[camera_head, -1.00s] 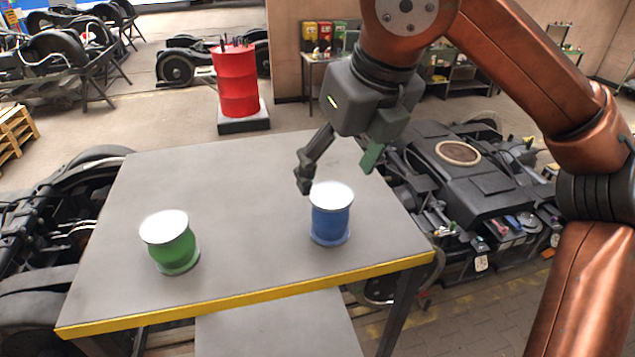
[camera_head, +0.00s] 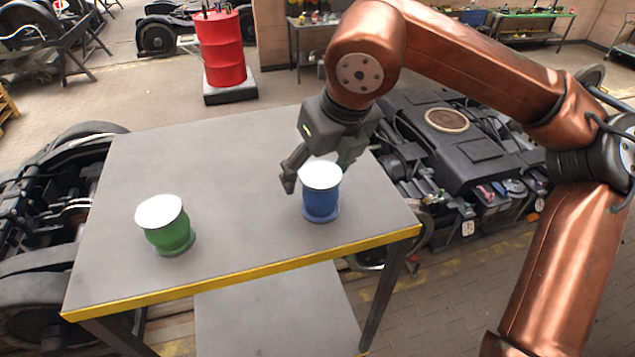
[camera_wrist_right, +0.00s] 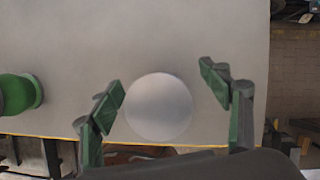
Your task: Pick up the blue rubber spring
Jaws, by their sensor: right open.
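The blue rubber spring (camera_head: 321,200) stands upright on the grey table (camera_head: 240,165), near its right front corner. It has a pale round top, which also shows in the right wrist view (camera_wrist_right: 158,107). My right gripper (camera_head: 315,180) is open just behind and above it. In the right wrist view its two green-padded fingers (camera_wrist_right: 163,92) stand on either side of the pale top, with gaps. One finger is partly hidden behind the spring in the head view. My left gripper is not in view.
A green rubber spring (camera_head: 172,236) stands on the table to the left, also at the left edge of the wrist view (camera_wrist_right: 18,94). The table has a yellow front edge (camera_head: 245,273). A red drum (camera_head: 220,50) stands behind. The table's middle is clear.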

